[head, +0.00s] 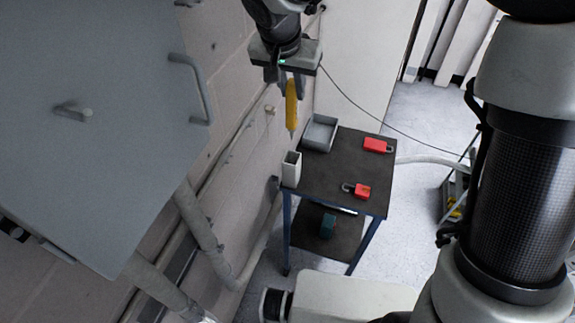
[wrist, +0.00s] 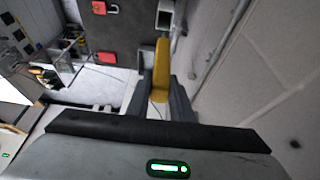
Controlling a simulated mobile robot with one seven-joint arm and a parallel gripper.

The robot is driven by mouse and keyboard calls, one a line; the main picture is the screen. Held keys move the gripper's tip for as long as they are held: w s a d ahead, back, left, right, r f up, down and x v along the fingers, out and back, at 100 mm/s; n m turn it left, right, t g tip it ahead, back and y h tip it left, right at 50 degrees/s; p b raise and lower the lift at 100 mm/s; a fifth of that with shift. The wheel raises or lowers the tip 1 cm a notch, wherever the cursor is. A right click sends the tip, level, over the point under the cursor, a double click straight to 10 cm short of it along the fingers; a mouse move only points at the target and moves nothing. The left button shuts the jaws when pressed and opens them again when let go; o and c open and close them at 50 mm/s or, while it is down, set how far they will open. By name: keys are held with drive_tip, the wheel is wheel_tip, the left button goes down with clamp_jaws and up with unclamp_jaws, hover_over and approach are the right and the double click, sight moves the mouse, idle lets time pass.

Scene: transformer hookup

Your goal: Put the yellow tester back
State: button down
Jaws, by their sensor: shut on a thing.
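The yellow tester (head: 291,103) is a slim yellow tool with a thin tip pointing down. My gripper (head: 290,92) is shut on it and holds it in the air, above and behind the small dark-topped cart in the head view. In the wrist view the tester (wrist: 161,68) stands out from between the two fingers of my gripper (wrist: 161,98). A white upright open-topped holder (head: 291,169) stands at the cart's left edge, below the tester. It also shows in the wrist view (wrist: 165,14), close to the tester's far end. The tester is apart from it.
The cart top (head: 335,171) carries a grey tray (head: 320,133) at the back and two red padlocks, one (head: 377,146) at the right and one (head: 357,190) at the front. A teal item (head: 328,225) sits on the lower shelf. A grey cabinet (head: 110,120) stands at the left.

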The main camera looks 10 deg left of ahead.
wheel_tip(320, 180, down, 18)
drive_tip(key=c, duration=1.6)
unclamp_jaws()
drive_tip(key=shift+o, duration=0.2)
